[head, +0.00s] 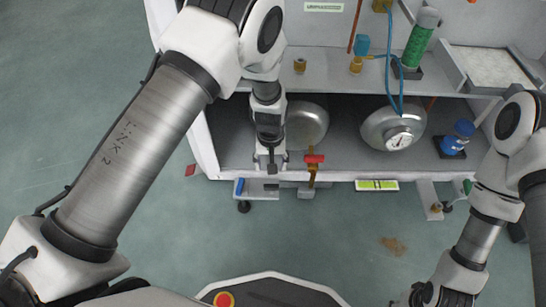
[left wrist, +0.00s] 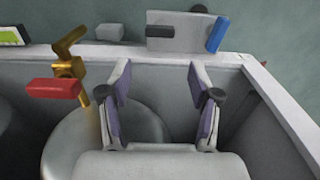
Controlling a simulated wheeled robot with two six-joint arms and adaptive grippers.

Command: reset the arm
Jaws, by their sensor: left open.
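My left arm crosses the left half of the head view and ends at my left gripper (head: 269,163), at the front edge of the cabinet's lower shelf. In the left wrist view the left gripper (left wrist: 160,85) is open and empty, with two fingers apart. A brass valve with a red handle (head: 314,158) stands just right of the gripper; it also shows in the left wrist view with its red handle (left wrist: 53,88). My right arm hangs at the right; its gripper (head: 424,294) is at the bottom edge, partly cut off.
The cabinet's lower shelf (head: 345,163) holds a round metal tank (head: 304,125), a tank with a gauge (head: 390,130) and a blue bottle (head: 458,136). A green cylinder (head: 417,45) and a tray (head: 492,68) are above. The floor (head: 330,235) in front is mostly clear.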

